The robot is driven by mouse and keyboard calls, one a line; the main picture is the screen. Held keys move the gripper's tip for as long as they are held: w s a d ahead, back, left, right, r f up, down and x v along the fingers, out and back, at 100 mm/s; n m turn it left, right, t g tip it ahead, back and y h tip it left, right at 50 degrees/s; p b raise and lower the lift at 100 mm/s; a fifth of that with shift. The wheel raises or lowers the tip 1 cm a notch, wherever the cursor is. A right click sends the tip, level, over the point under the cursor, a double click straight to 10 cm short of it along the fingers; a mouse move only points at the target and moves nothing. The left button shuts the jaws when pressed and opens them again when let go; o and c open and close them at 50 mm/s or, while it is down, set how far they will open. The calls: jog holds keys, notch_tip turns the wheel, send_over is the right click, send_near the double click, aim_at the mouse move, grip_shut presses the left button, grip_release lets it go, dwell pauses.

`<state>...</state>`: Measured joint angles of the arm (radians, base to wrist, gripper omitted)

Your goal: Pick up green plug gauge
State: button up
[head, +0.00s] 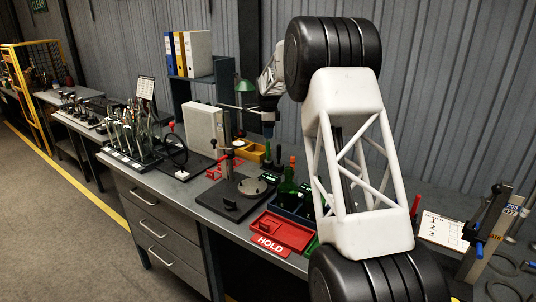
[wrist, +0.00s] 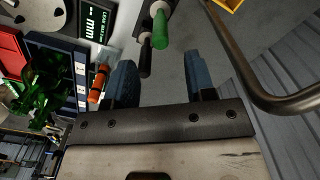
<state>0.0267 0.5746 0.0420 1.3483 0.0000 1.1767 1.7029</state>
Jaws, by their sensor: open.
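The green plug gauge (wrist: 160,27) shows at the top centre of the wrist view, with a green cylindrical handle. It lies ahead of my gripper (wrist: 161,80), whose two blue fingers are spread apart with nothing between them. A similar black-handled piece (wrist: 145,58) is right beside it, partly in the gap ahead of the fingers. In the head view my gripper (head: 269,130) hangs above the bench, over a small upright green handle (head: 279,152) and a dark one beside it. The fingers do not touch the gauge.
An orange-handled piece (wrist: 98,83) stands close to the left finger in the wrist view. A curved metal tube (wrist: 245,70) runs on the right. In the head view a yellow bin (head: 251,150), a gauge stand (head: 232,185) and a red HOLD tray (head: 283,232) surround the spot.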

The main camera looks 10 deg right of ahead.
aim_at(268, 155)
jog(key=shift+f, duration=1.3)
jog(key=shift+f, duration=2.6)
jog(key=shift+c, duration=0.2)
grip_shut()
